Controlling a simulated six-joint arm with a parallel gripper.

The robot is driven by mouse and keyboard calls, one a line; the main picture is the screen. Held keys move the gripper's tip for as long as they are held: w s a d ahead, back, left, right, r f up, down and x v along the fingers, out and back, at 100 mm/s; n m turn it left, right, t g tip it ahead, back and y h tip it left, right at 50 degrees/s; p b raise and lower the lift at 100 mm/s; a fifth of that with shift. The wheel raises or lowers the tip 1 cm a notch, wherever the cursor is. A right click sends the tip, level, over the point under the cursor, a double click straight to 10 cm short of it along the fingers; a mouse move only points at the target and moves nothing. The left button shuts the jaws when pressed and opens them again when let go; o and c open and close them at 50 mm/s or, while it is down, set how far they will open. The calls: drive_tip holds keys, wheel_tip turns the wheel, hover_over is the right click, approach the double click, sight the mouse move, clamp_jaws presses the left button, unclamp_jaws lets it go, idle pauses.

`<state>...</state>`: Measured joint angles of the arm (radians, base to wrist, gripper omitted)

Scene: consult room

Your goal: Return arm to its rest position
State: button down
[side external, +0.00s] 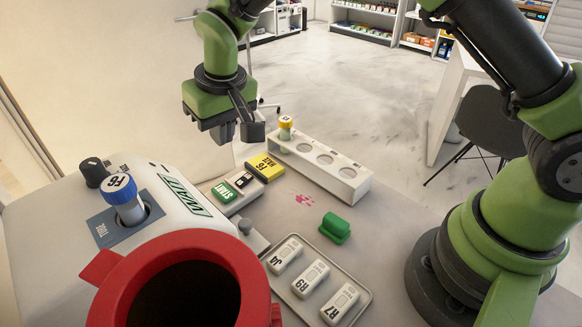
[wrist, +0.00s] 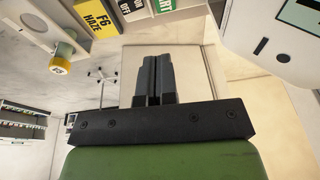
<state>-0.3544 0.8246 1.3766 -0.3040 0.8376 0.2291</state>
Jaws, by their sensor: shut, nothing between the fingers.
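My gripper (side external: 224,131) hangs in the air in the side external view, above and behind the far edge of the table. It is empty. In the wrist view my gripper (wrist: 153,62) has its two dark fingers together, with nothing between them. My green and black arm reaches in from the base at the right of the side external view. Nothing touches the fingers.
A white rack (side external: 345,176) holds a yellow-capped tube (side external: 286,127). A white machine (side external: 170,200) has a blue-capped tube (side external: 122,195) in it. Also on the table are a red container (side external: 240,255), a green block (side external: 335,226) and a tray (side external: 358,306) with labelled pieces.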

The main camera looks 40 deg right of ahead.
drive_tip(key=s+d+r+m+t+y, duration=0.1)
drive_tip(key=s+d+r, duration=0.35)
drive_tip(key=r, duration=0.35)
drive_tip(key=s+d+r+m+t, duration=0.1)
drive_tip(key=s+d+r, duration=0.2)
drive_tip(key=s+r, duration=0.35)
drive_tip(key=s+d+r+t, duration=0.1)
drive_tip(key=s, duration=0.6)
drive_tip(key=s+d+r+m+t, duration=0.1)
drive_tip(key=s+d, duration=0.1)
drive_tip(key=s, duration=0.5)
drive_tip(key=shift+s+d+m+t+y, duration=0.2)
drive_tip(key=shift+d+m+t+y, duration=0.1)
drive_tip(key=shift+y, duration=0.1)
